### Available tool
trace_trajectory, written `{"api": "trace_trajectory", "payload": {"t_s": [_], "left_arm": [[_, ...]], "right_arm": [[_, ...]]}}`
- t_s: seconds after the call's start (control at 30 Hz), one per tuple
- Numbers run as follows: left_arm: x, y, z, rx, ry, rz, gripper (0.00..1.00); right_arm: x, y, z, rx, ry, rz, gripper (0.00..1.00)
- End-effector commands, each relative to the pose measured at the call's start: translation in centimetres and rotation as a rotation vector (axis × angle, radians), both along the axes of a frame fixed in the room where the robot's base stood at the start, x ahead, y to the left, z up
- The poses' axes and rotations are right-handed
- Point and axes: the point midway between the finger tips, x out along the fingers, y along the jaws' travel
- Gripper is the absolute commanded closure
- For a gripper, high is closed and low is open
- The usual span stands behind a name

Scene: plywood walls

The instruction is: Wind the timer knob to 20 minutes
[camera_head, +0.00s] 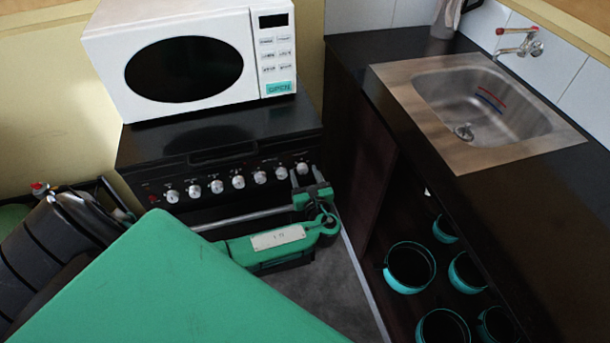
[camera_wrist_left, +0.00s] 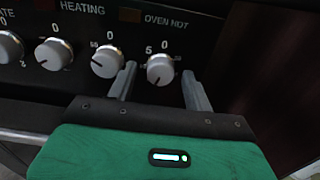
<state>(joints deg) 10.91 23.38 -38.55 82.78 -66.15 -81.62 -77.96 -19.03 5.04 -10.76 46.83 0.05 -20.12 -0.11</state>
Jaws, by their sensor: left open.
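The black stove (camera_head: 140,149) has a row of white knobs along its front panel. The rightmost knob (camera_head: 302,167) stands between the fingertips of my left gripper (camera_head: 305,173). In the left wrist view this knob (camera_wrist_left: 160,69) has "0" above it, a "5" at its upper left and a dark line near its lower edge. My left gripper (camera_wrist_left: 158,74) is open, one finger on each side of the knob, with visible gaps. The left finger also passes close to the neighbouring knob (camera_wrist_left: 107,61). No label naming the timer can be read. My right gripper is not in view.
A white microwave (camera_head: 190,60) stands on the stove. A handle rail (camera_head: 225,218) runs below the knobs. The counter (camera_head: 375,55) with a steel sink (camera_head: 470,105) is at the right, above an open shelf holding several dark pots with turquoise rims (camera_head: 408,287).

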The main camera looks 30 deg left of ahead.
Motion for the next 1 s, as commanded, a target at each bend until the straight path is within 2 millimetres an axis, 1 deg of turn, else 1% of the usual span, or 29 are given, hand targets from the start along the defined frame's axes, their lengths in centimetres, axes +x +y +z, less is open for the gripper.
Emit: {"api": "trace_trajectory", "payload": {"t_s": [0.03,0.07,0.2,0.27,1.0], "left_arm": [[-0.01,-0.02,0.00,0.000,0.000,0.000,0.49],[-0.01,-0.02,0.00,0.000,0.000,0.000,0.53],[-0.03,-0.03,-0.01,0.000,0.000,0.000,0.80],[-0.03,-0.03,-0.01,0.000,0.000,0.000,0.92],[-0.07,-0.06,-0.06,-0.017,-0.018,0.001,0.93]], "right_arm": [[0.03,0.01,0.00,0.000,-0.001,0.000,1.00],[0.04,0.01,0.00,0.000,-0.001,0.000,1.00],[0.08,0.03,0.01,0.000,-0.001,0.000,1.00],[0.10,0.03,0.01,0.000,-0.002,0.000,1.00],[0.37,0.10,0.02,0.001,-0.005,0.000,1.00]]}}
